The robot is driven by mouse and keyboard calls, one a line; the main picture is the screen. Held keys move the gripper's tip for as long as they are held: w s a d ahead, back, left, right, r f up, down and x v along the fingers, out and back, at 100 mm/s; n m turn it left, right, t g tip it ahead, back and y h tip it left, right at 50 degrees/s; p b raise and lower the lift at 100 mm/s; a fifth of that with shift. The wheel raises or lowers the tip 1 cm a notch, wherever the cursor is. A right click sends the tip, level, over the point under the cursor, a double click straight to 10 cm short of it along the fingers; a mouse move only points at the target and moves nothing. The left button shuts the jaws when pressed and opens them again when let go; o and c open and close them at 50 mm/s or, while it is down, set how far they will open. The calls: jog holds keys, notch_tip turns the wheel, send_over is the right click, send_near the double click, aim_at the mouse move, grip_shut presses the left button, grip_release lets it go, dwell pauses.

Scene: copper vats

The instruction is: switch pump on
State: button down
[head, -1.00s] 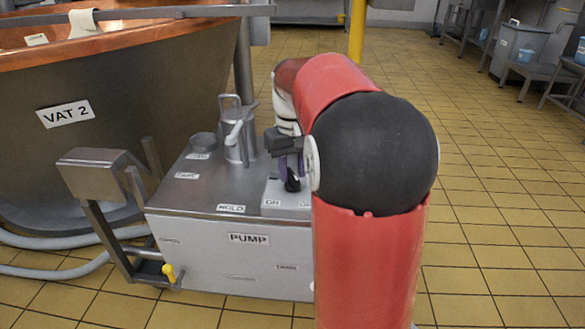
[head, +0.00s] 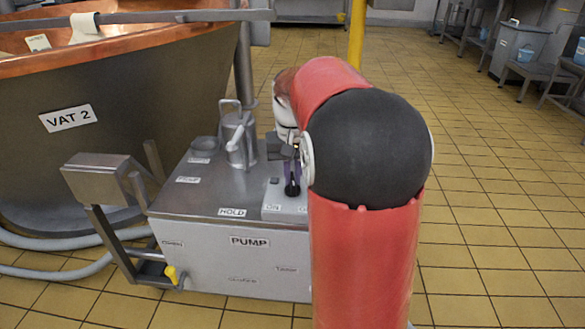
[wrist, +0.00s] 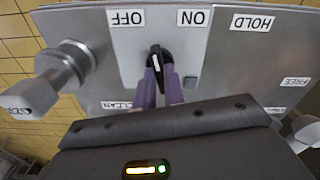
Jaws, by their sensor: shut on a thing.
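The grey pump box (head: 222,258) carries a PUMP label on its front. On its top right corner a light switch plate (head: 270,208) holds a black rotary knob (head: 292,189). In the wrist view the black knob (wrist: 160,58) has a white pointer line. The pointer stands near upright in that picture, between the upside-down OFF label (wrist: 126,18) and ON label (wrist: 194,18). The purple fingers of my gripper (wrist: 157,82) are shut on the knob's near end. In the head view my gripper (head: 292,172) is partly hidden by my arm, which also covers the plate's right side.
VAT 2 (head: 120,150) with its copper rim stands behind left. A jug-like metal fitting (head: 237,138) rises from the box top. A metal knob on a post (wrist: 68,65) shows left in the wrist view. Hoses (head: 60,242) lie at left. Tiled floor at right is open.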

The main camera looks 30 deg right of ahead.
aim_at(292, 178)
jog(key=m+p, duration=0.1)
jog(key=m, duration=0.1)
jog(key=m+p, duration=0.1)
jog(key=m, duration=0.1)
jog(key=shift+r+m, duration=0.2)
jog(key=shift+m, duration=0.1)
jog(key=shift+f+m+p, duration=0.1)
jog(key=shift+m+p, duration=1)
jog(key=shift+m, duration=0.8)
jog(key=c, duration=1.5)
grip_release()
jog(key=shift+f, duration=0.1)
jog(key=shift+r+p, duration=0.65)
jog(key=shift+r, duration=3.3)
